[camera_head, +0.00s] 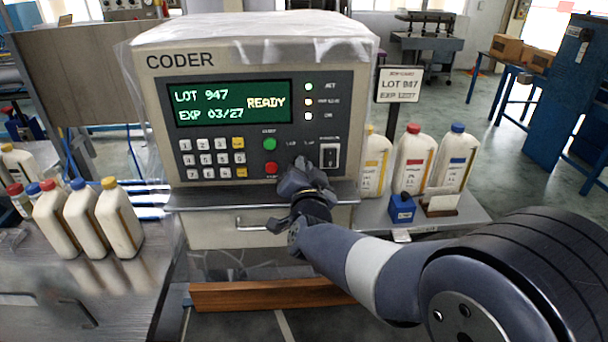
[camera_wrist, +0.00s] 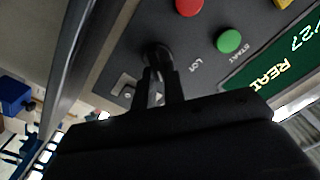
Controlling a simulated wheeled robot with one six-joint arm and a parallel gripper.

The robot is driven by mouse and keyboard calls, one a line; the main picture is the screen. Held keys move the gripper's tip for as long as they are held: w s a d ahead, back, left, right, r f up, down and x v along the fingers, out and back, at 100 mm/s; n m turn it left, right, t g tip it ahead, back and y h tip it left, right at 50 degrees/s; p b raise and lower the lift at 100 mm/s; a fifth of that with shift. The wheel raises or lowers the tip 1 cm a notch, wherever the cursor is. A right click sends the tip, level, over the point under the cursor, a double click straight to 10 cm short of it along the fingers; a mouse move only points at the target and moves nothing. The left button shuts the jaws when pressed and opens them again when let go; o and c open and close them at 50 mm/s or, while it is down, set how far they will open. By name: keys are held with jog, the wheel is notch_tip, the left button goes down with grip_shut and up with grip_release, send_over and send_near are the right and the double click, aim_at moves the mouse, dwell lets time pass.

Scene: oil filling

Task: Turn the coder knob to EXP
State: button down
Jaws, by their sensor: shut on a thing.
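The coder (camera_head: 155,90) is a pale cabinet with a dark front panel. Its green screen (camera_head: 230,102) reads LOT 947, EXP 03/27 and READY. The black coder knob (camera_wrist: 157,55) is at the panel's lower right; in the head view my gripper mostly hides it. My gripper (camera_head: 302,172) is against the panel, and in the wrist view its two fingers (camera_wrist: 160,80) are closed around the knob. The LOT label shows beside the knob in the wrist view. Which mark the knob points to cannot be told.
Green (camera_head: 269,144) and red (camera_head: 271,168) buttons lie just left of the knob, and a rocker switch (camera_head: 329,155) just right. A steel ledge (camera_head: 230,197) runs below. A sign (camera_head: 399,85) reads LOT 947. White bottles (camera_head: 414,165) and a blue block (camera_head: 401,210) stand at right.

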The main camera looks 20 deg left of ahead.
jog(key=c, duration=1.5)
grip_release()
jog(key=b+v, duration=0.2)
jog(key=v, duration=0.8)
jog(key=shift+s+d, duration=0.15)
jog(key=shift+s, duration=0.25)
jog(key=p+x, duration=0.2)
jog(key=x, duration=0.9)
jog(key=shift+p, duration=0.3)
jog(key=shift+d, duration=0.1)
